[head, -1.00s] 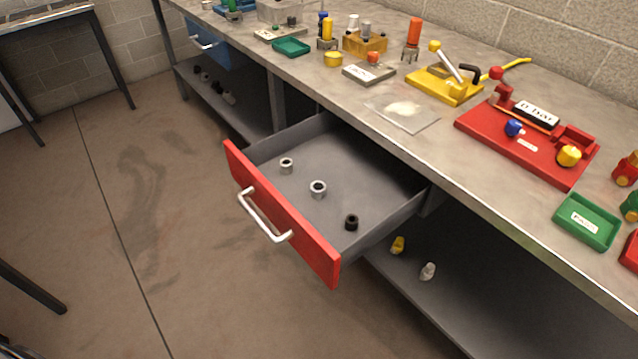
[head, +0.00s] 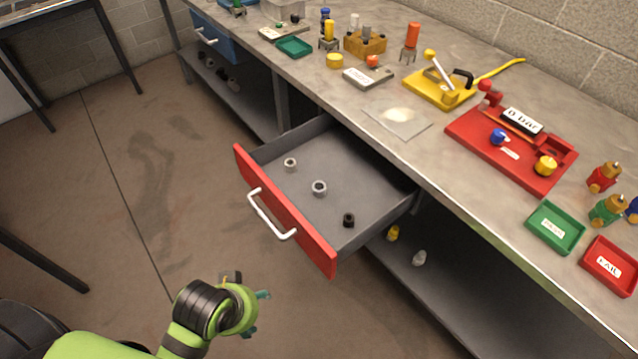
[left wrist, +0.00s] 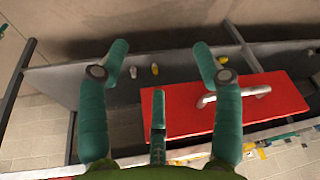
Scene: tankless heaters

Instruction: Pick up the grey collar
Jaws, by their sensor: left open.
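The red-fronted drawer (head: 285,210) is open below the bench. Inside lie two grey collars, one nearer the back left (head: 290,165) and a slightly larger-looking one near the middle (head: 319,188), and a black collar (head: 349,220) near the front right. My left gripper (head: 258,313) is in front of and below the drawer front in the head view, open and empty, apart from the collars. In the left wrist view its teal fingers (left wrist: 160,62) are spread, with the red drawer front (left wrist: 180,110) beyond; no collar shows there. My right gripper is not in view.
The drawer's white handle (head: 268,215) sticks out toward my left arm. The workbench (head: 400,150) overhangs the drawer and carries a red fixture (head: 470,140), a green tray (head: 553,228) and a red tray (head: 612,262). The floor left of the drawer is clear.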

